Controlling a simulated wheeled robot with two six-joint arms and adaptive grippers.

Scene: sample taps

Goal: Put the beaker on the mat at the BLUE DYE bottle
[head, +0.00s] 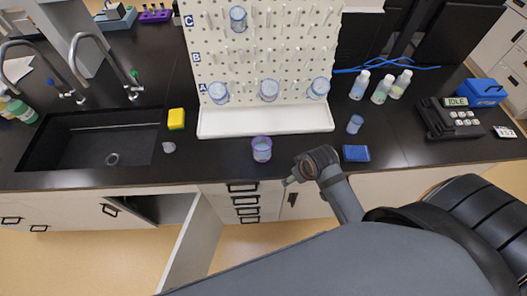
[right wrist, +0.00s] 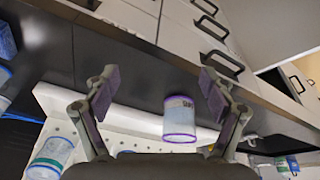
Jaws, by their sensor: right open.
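A clear beaker with a purple rim (head: 262,149) stands on the black counter in front of the white pegboard tray. It shows with a partly readable label in the right wrist view (right wrist: 180,120). My right gripper (head: 291,180) is at the counter's front edge, to the right of the beaker and apart from it. In the right wrist view its fingers (right wrist: 160,84) are spread and empty, with the beaker beyond and between them. Several small bottles (head: 382,89) stand at the right; their labels are too small to read. I cannot make out which is BLUE DYE, nor a certain mat. My left gripper is not in view.
A blue block or pad (head: 356,153) and a small blue-rimmed cup (head: 355,124) lie right of the beaker. The pegboard (head: 262,45) holds several glass vessels. A sink (head: 90,140), yellow sponge (head: 176,118) and open cabinet door (head: 190,245) are at the left.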

